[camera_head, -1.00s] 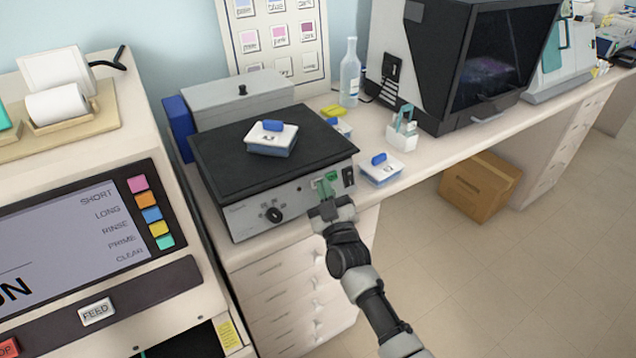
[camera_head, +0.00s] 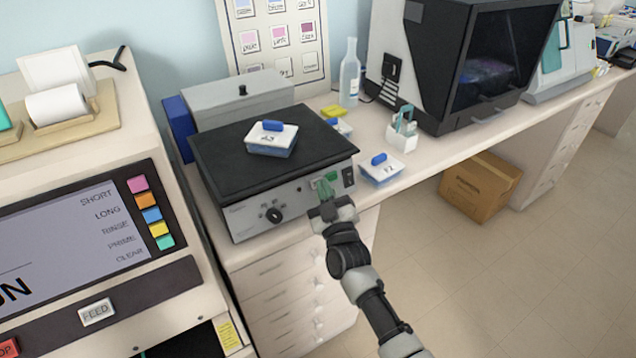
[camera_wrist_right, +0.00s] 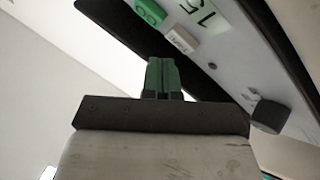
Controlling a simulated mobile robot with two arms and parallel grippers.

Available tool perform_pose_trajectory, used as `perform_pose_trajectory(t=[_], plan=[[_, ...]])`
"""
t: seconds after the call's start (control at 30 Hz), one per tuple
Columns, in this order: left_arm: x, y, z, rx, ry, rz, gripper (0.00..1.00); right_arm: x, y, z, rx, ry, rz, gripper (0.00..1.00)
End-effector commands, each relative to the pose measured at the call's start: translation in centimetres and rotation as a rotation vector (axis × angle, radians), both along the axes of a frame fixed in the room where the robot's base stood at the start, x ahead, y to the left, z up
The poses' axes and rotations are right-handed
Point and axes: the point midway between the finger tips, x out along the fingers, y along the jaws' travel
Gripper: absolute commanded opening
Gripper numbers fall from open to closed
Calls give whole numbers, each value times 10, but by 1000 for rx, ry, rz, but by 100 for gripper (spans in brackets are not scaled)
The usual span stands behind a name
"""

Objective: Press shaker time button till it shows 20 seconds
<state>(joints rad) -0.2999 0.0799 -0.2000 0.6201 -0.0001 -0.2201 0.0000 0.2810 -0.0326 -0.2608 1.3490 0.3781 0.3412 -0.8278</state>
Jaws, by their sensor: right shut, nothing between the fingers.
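The shaker (camera_head: 237,214) is a grey box with a dark flat top, standing on the bench. In the right wrist view its front panel (camera_wrist_right: 231,45) carries a white button (camera_wrist_right: 182,40), a green part (camera_wrist_right: 150,11) and digits that look like a rotated 15 (camera_wrist_right: 196,12). My right gripper (camera_head: 325,192) is in front of the panel's right part. Its green fingertips (camera_wrist_right: 163,75) are shut together with nothing between them, and appear a little apart from the white button. My left gripper is out of view.
A white and blue box (camera_head: 272,148) sits on the shaker's top. Another such box (camera_head: 381,175) lies on the bench right of the shaker. A black knob (camera_head: 273,215) sticks out of the panel. A large machine (camera_head: 75,190) stands close on the left.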

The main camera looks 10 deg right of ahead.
Motion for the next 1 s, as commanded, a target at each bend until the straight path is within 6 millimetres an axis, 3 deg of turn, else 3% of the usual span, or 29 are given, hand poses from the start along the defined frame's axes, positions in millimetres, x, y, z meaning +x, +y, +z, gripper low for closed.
perform_pose_trajectory(t=[1.0], plan=[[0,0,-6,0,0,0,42,7,3,-3,1,0,0,0]])
